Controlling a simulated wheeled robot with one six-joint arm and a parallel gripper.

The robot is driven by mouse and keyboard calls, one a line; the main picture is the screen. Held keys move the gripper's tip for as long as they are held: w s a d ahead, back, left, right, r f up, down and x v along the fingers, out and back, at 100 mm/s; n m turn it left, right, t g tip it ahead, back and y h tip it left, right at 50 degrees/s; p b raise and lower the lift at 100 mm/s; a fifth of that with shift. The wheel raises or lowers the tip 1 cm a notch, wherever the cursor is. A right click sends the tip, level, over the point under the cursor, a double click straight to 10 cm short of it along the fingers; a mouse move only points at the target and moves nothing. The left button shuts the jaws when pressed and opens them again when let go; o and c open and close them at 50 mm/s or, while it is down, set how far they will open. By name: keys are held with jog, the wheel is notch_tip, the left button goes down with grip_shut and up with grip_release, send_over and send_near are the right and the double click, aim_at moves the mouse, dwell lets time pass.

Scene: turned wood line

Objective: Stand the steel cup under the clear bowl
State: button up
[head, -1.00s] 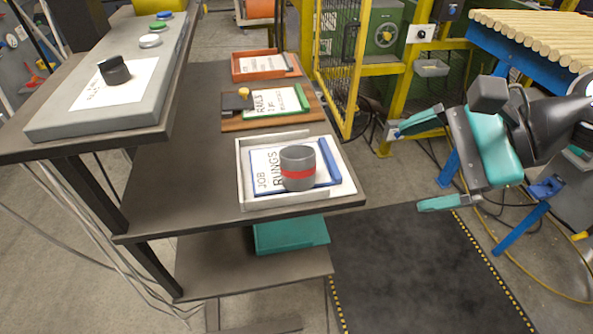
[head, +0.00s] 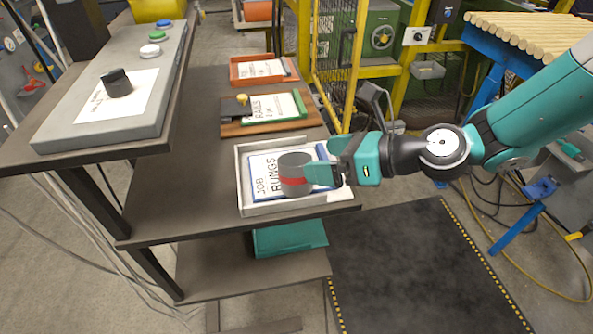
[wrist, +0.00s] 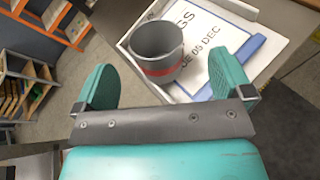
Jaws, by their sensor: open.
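The steel cup (head: 295,172), grey with a red band, stands upright on the blue-edged "JOB RUNGS" board (head: 262,165) in a pale tray (head: 245,195). My gripper (head: 320,173) is open at the cup's right side, and a teal finger overlaps the cup in the head view. In the wrist view the cup (wrist: 158,50) shows its empty inside and lies ahead, between the lines of the two spread fingers of my gripper (wrist: 165,75). I cannot tell whether a finger touches it. I see no clear bowl in either view.
Behind the tray lie a wooden board (head: 230,128) with a green-edged sheet and an orange tray (head: 240,72). A grey button panel (head: 60,125) stands on the raised shelf at left. A yellow fence (head: 340,90) rises behind. Dark floor mat (head: 420,270) at front right is clear.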

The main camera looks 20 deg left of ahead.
aim_at(298, 162)
jog(key=shift+s+p+x, duration=0.15)
jog(key=shift+p+x, duration=0.4)
jog(key=shift+x, duration=1)
jog(key=shift+s+p+x, duration=0.15)
jog(key=shift+p+x, duration=0.35)
jog(key=shift+x, duration=1.05)
jog(key=shift+f, duration=0.15)
jog(key=c, duration=1.1)
